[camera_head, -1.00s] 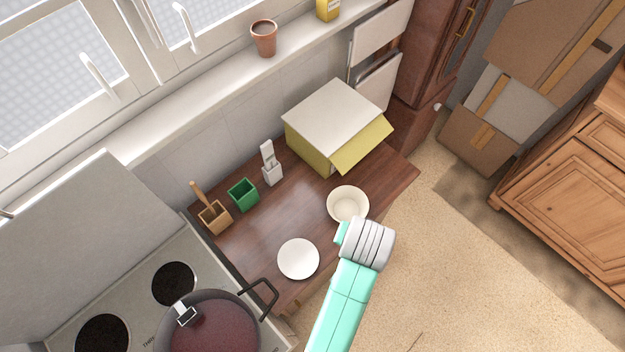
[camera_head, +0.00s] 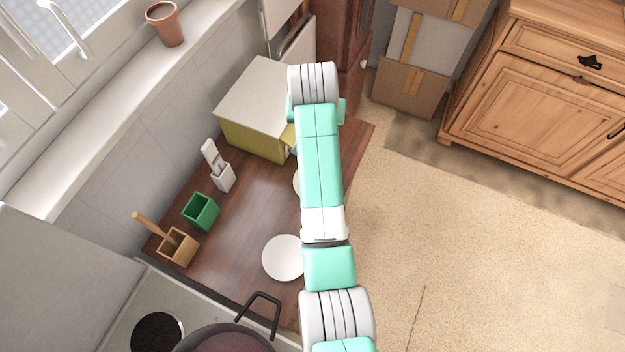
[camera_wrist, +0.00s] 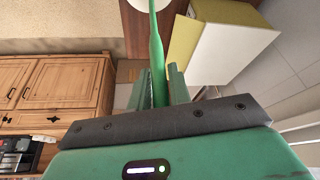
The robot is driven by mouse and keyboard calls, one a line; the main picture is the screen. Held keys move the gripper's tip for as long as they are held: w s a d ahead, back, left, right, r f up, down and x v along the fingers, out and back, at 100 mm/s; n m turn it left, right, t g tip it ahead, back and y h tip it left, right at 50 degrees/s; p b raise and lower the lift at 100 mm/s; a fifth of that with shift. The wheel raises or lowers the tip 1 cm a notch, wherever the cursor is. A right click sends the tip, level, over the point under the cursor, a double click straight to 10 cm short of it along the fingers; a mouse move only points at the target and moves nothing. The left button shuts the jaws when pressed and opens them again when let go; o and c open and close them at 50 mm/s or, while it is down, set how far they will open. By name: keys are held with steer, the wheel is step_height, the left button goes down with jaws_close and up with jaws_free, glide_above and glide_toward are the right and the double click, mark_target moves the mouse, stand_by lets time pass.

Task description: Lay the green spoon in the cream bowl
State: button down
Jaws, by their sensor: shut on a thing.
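The green spoon (camera_wrist: 156,50) is held in my gripper (camera_wrist: 158,84) in the wrist view, its handle between the two fingers. It stretches away to the top edge of that view, where its far end is cut off. The cream bowl (camera_head: 297,183) is almost wholly hidden behind my arm in the head view; only a sliver of its left rim shows. A pale round shape at the top of the wrist view, apparently the bowl (camera_wrist: 137,16), lies behind the spoon. My fingers are hidden by the arm in the head view.
A yellow box with a pale lid (camera_head: 262,103) stands on the counter beyond the bowl. A white plate (camera_head: 283,258), green pot (camera_head: 201,211), white holder (camera_head: 222,178) and wooden holder (camera_head: 178,247) stand nearby. Bare counter (camera_head: 245,215) lies between them.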

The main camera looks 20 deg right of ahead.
step_height(320, 180, down, 10)
steer(key=shift+f, duration=0.1)
steer(key=c, duration=1.3)
jaws_free()
